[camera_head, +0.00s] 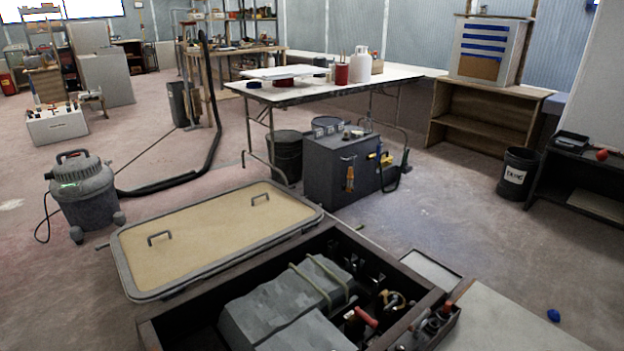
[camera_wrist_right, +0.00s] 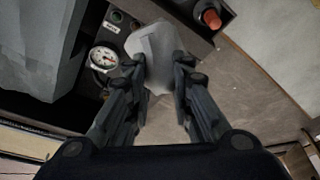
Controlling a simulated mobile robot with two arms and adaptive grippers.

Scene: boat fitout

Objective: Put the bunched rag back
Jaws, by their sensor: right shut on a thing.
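My right gripper (camera_wrist_right: 160,72) shows in the right wrist view. Its fingers are shut on a pale, whitish-grey crumpled cloth, the bunched rag (camera_wrist_right: 156,45), which sticks out past the fingertips. The rag is over the edge of a dark-framed box with a round gauge (camera_wrist_right: 103,57) beside it. I cannot tell whether it touches anything below. No gripper shows in the head view, and the rag cannot be made out there. My left gripper is not in view.
An open dark bay (camera_head: 408,272) holds grey wrapped blocks (camera_head: 275,305) and fittings; a small tool tray (camera_head: 446,333) is at its right edge. A hatch lid (camera_head: 130,275) lies behind it. A red-orange cap (camera_wrist_right: 211,18) shows near the rag.

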